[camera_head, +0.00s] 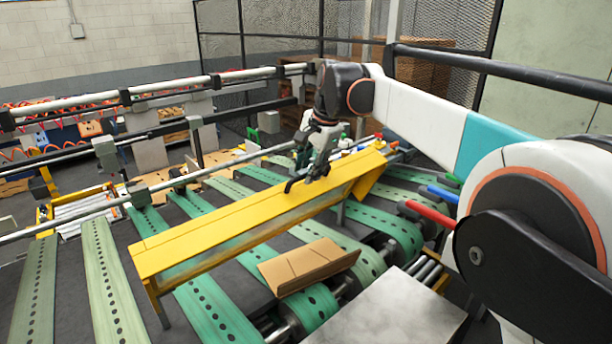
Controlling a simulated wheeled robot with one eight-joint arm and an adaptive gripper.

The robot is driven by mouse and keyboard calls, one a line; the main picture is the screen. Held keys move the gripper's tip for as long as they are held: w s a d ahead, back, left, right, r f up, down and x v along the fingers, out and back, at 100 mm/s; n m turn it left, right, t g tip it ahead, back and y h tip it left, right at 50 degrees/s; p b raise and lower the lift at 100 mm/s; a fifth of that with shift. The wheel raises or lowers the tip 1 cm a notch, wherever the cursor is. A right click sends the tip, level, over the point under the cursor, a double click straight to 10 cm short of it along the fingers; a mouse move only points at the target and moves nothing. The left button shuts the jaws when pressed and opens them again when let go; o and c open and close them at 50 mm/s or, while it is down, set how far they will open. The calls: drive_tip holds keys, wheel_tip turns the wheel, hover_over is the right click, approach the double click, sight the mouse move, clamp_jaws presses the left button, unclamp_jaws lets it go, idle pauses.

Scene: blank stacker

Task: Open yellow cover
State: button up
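The yellow cover (220,227) is a long bar-like panel lying across the green belts, from the lower left to the middle right. A paler, see-through-looking face hangs below its front edge. My gripper (293,184) is at the end of my white arm, above the right half of the cover. Its dark fingers reach down to the cover's top, close to its back edge. I cannot tell whether they touch the cover or how far apart the fingers are.
Green perforated belts (112,290) run beneath the cover. A brown cardboard piece (308,267) lies on the belts in front of it. A grey metal plate (390,315) is at the lower right. Rails (200,82) cross behind, and a dark bar (500,70) crosses at the upper right.

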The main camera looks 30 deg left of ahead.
drive_tip(key=v, duration=0.8)
drive_tip(key=shift+d+r, duration=0.15)
drive_tip(key=shift+r, duration=0.1)
